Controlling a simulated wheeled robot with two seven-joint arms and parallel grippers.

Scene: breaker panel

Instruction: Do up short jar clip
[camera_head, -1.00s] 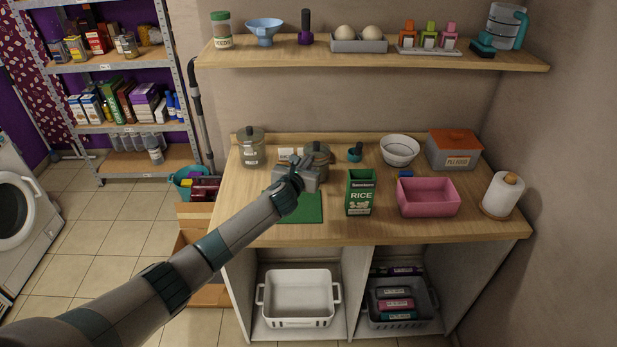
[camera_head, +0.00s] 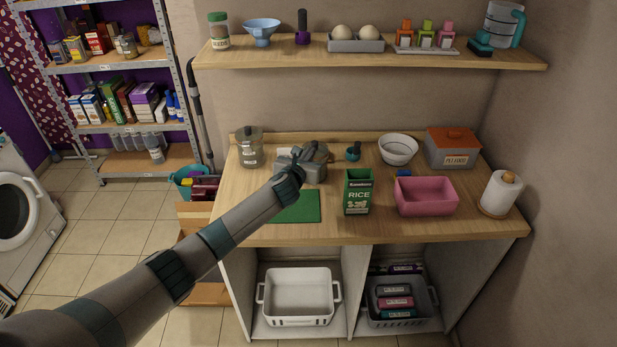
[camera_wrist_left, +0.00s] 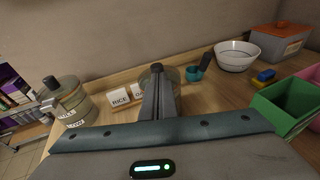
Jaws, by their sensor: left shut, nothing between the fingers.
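The short jar, glass with a greyish lid, stands at the back of the counter and is mostly hidden by my left gripper (camera_head: 318,150). In the left wrist view part of the short jar (camera_wrist_left: 178,84) shows behind the fingers. My left gripper's fingers (camera_wrist_left: 157,75) are together and empty, over or in front of the jar. I cannot tell whether they touch it. The jar's clip is hidden, so its state does not show. My right gripper is in neither view.
A taller clip jar (camera_head: 249,148) stands to the left; label cards (camera_wrist_left: 119,97) lie between. A teal scoop (camera_head: 352,153) and white bowl (camera_head: 398,149) are to the right. A green rice box (camera_head: 357,193), pink tub (camera_head: 426,196) and green mat (camera_head: 297,207) are nearer the front.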

